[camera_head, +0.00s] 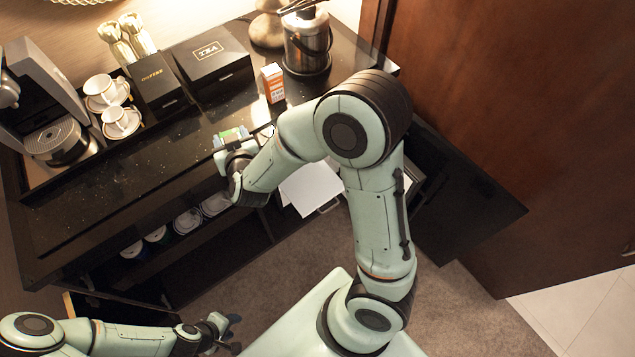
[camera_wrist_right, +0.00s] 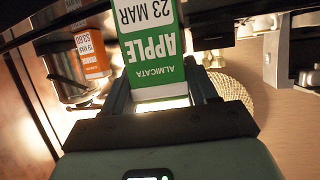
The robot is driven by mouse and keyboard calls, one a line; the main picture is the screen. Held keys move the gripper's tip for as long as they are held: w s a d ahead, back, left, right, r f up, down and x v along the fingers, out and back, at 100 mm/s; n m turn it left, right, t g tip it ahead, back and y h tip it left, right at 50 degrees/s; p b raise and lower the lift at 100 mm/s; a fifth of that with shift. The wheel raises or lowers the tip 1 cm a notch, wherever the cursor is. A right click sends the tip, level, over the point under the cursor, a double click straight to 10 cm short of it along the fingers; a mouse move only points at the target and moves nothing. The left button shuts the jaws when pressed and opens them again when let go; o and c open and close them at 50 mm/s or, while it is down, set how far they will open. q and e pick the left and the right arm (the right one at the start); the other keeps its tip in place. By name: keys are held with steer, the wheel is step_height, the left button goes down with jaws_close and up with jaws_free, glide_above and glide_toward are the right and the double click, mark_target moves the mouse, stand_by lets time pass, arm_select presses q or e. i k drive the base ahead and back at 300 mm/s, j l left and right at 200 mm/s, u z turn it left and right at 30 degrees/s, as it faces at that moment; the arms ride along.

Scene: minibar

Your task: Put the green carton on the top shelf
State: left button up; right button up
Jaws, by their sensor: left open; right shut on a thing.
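The green carton (camera_head: 234,132), labelled "APPLE", is held by my right gripper (camera_head: 226,148) at the front edge of the black counter. In the right wrist view the carton (camera_wrist_right: 155,60) sits between the two fingers of my right gripper (camera_wrist_right: 160,98), its printing upside down in the picture. In the head view my arm and gripper hide part of it. My left gripper (camera_head: 218,332) is open and empty, low at the bottom left. Below the counter is an open cabinet with a shelf (camera_head: 165,255); I cannot tell which shelf is the top one.
An orange-and-white carton (camera_head: 273,84) stands on the counter (camera_head: 150,185), near a metal flask (camera_head: 308,45). Black boxes (camera_head: 210,62), cups (camera_head: 120,121) and a coffee machine (camera_head: 45,100) stand behind. A dark open door (camera_head: 465,205) juts out at the right.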

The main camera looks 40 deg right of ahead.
mark_target(300, 181)
steer(key=k+l, duration=0.1)
steer(key=l, duration=0.25)
steer(key=k+l+u, duration=0.15)
steer(key=l, duration=0.2)
steer(key=k+l, duration=0.1)
steer(key=l, duration=0.25)
steer(key=k+l+u, duration=0.1)
steer(key=l, duration=0.2)
steer(key=k+l+u, duration=0.1)
steer(key=l, duration=0.25)
steer(key=i+l, duration=0.2)
steer(key=i, duration=0.2)
steer(key=i+l, duration=0.2)
steer(key=i, duration=0.2)
